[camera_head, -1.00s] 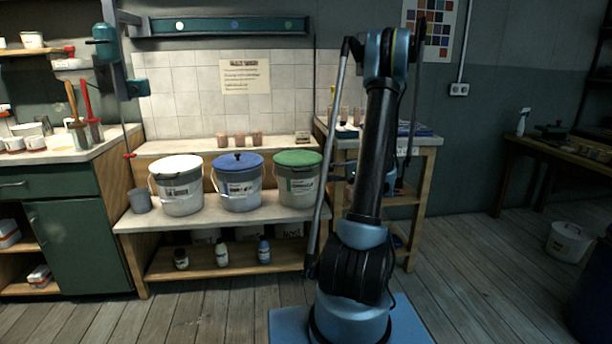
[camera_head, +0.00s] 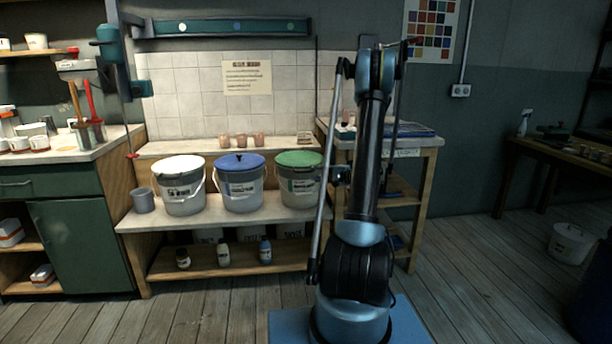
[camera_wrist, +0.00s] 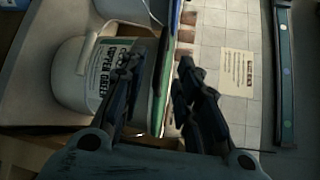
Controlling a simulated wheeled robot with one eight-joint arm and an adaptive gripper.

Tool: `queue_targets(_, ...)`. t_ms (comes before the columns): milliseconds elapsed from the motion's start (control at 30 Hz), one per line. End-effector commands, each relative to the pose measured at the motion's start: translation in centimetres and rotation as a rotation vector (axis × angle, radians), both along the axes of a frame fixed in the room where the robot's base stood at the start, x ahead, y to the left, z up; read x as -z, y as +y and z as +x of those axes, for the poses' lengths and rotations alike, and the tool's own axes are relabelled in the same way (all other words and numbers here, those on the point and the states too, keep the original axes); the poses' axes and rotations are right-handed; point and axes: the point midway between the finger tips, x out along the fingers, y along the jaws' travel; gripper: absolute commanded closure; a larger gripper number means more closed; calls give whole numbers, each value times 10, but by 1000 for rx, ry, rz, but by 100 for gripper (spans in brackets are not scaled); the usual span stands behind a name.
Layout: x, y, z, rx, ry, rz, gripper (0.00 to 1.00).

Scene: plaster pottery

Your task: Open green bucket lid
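The green bucket (camera_head: 298,188) stands on the low bench at the right end of the row, its green lid (camera_head: 299,158) seated on top. In the wrist view the picture is turned sideways. The bucket's labelled side (camera_wrist: 95,75) is at left, and the lid's green rim (camera_wrist: 158,85) runs upright between my fingers. My gripper (camera_wrist: 160,58) is open, with one finger over the bucket wall side and one over the lid's top side. I cannot tell whether either finger touches. In the head view my arm hides most of the gripper, right of the bucket.
A blue-lidded bucket (camera_head: 240,188) stands just left of the green one, and a white-lidded bucket (camera_head: 182,192) beyond it. Small pinkish cups (camera_head: 241,140) stand on the ledge behind. A wooden side table (camera_head: 428,142) is close on the right.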

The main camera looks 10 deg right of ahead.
Motion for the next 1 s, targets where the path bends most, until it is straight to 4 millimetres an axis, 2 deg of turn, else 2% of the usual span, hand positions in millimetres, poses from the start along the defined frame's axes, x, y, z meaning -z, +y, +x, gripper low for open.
queue_targets(200, 6, 28, 27, -2, -1, 0, 70)
queue_targets(400, 10, 46, 45, -2, -1, 0, 70)
queue_targets(867, 11, 55, 53, 0, -1, -1, 70)
queue_targets(900, 11, 55, 53, 0, -1, -1, 72)
queue_targets(1000, 11, 54, 53, 0, -1, -1, 95)
